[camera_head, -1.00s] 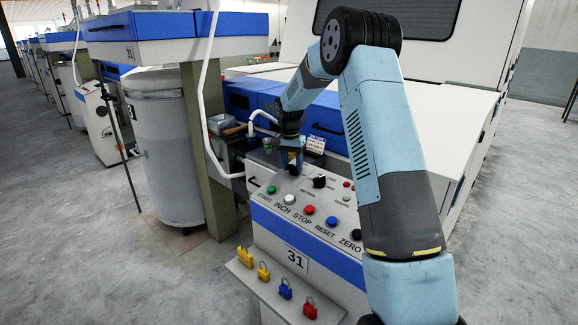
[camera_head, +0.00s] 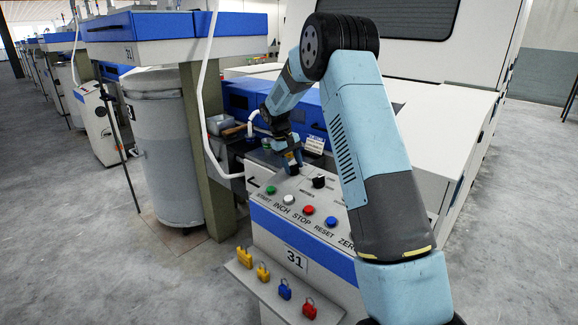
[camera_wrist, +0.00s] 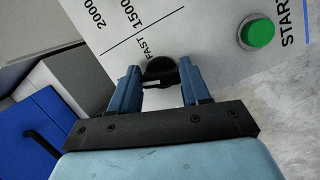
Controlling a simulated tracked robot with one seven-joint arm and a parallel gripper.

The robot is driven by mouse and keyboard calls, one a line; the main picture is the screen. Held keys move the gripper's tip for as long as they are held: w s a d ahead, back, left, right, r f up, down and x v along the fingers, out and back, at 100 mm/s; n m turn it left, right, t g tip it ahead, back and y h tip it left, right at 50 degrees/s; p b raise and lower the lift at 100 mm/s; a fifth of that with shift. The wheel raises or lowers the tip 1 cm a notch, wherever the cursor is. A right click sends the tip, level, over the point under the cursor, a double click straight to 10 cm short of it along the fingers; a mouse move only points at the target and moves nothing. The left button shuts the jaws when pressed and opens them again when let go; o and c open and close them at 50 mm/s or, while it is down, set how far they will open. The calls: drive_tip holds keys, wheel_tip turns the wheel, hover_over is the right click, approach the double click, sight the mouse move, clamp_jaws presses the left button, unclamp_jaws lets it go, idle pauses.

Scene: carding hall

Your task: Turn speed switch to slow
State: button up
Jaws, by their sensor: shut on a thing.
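The speed switch is a round black knob (camera_wrist: 160,68) on the pale control panel (camera_wrist: 215,28). In the wrist view it sits between the two blue fingers of my gripper (camera_wrist: 160,84), which is shut on it. The word FAST is printed beside the knob, and a small white mark shows on its near side. I cannot read a SLOW label, and the knob's near part is partly covered by the fingers. In the head view my gripper (camera_head: 293,162) is down on the panel's back left, hiding most of the knob.
A green START button (camera_wrist: 258,31) is near the knob. White, red and blue buttons line the panel front, and another black knob (camera_head: 318,182) stands to the right. Padlocks (camera_head: 284,289) hang on the front ledge. A grey can (camera_head: 165,150) stands left.

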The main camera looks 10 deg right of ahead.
drive_tip(key=shift+w+n+h, duration=0.1)
drive_tip(key=shift+n+h, duration=0.3)
drive_tip(key=shift+n, duration=1.2)
drive_tip(key=shift+a, duration=0.1)
drive_tip(key=o, duration=1.1)
drive_tip(key=shift+c, duration=0.2)
drive_tip(key=shift+r, duration=0.1)
drive_tip(key=s+v, duration=0.1)
drive_tip(key=v, duration=1.2)
drive_tip(key=shift+w+r, duration=0.2)
drive_tip(key=shift+w, duration=0.1)
drive_tip(key=shift+a, duration=0.15)
